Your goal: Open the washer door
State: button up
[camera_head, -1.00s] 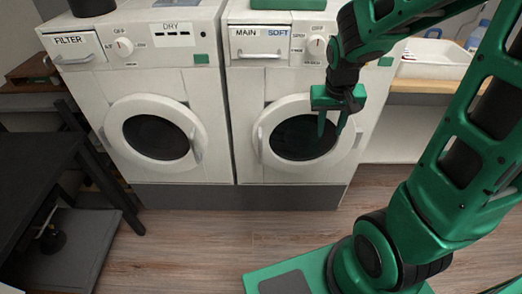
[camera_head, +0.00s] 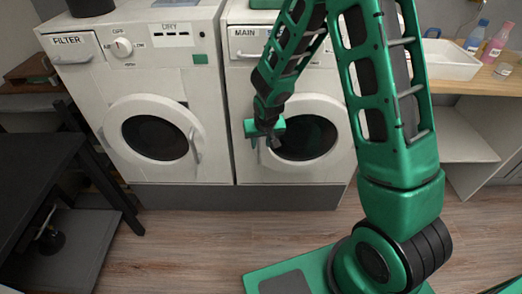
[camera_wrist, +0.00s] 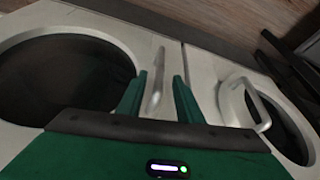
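The washer (camera_head: 252,86), labelled MAIN, is the right-hand white machine in the head view. Its round door (camera_head: 312,165) with dark glass looks shut; the door also shows at the left of the wrist view (camera_wrist: 20,55). The pale washer door handle (camera_wrist: 157,82) is on the door's left side in the head view, largely covered there by my gripper (camera_head: 270,145). In the wrist view my gripper (camera_wrist: 160,92) is open, and the handle appears between its two green fingers. I cannot tell whether the fingers touch it.
The dryer (camera_head: 180,80), labelled DRY, stands close on the left with its door (camera_head: 158,105) shut; its handle (camera_wrist: 245,105) shows right of my fingers in the wrist view. A black table (camera_head: 40,150) is at far left. The wooden floor (camera_head: 190,235) before the machines is clear.

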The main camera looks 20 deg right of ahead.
aim_at(260, 148)
jog(key=x, duration=0.7)
jog(key=shift+w+d+f, duration=0.1)
jog(key=shift+f, duration=0.15)
